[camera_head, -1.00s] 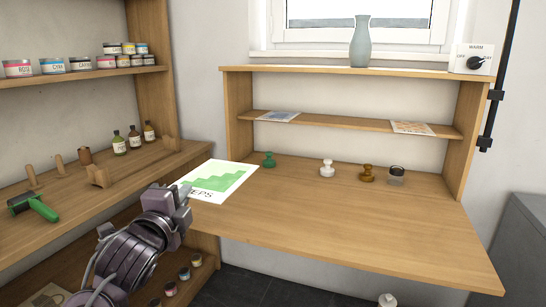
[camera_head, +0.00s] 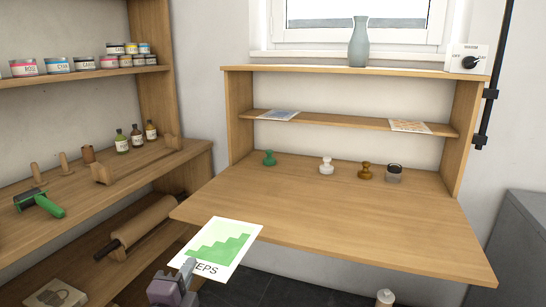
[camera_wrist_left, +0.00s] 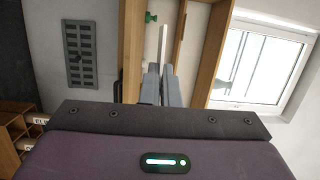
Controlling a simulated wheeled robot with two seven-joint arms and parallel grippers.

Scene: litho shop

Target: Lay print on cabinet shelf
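A white print (camera_head: 222,250) with green stepped bars and the letters "EPS" shows at lower left in the head view, overlapping the desk's front-left edge. My left gripper (camera_head: 188,268) is shut on its near-left edge and holds it up. In the left wrist view the fingers (camera_wrist_left: 161,86) are close together, with the print (camera_wrist_left: 162,48) as a thin pale strip, edge-on, beyond them. The cabinet shelf (camera_head: 347,122) runs above the desk top. A bluish print (camera_head: 278,115) lies on its left part and an orange print (camera_head: 410,126) on its right. My right gripper is not in view.
The desk top (camera_head: 330,215) is bare in front. Along its back stand a green stamp (camera_head: 269,159), a white stamp (camera_head: 326,166), a brown stamp (camera_head: 365,171) and a dark-topped jar (camera_head: 394,174). A vase (camera_head: 359,42) stands on top. The shelf's middle is clear.

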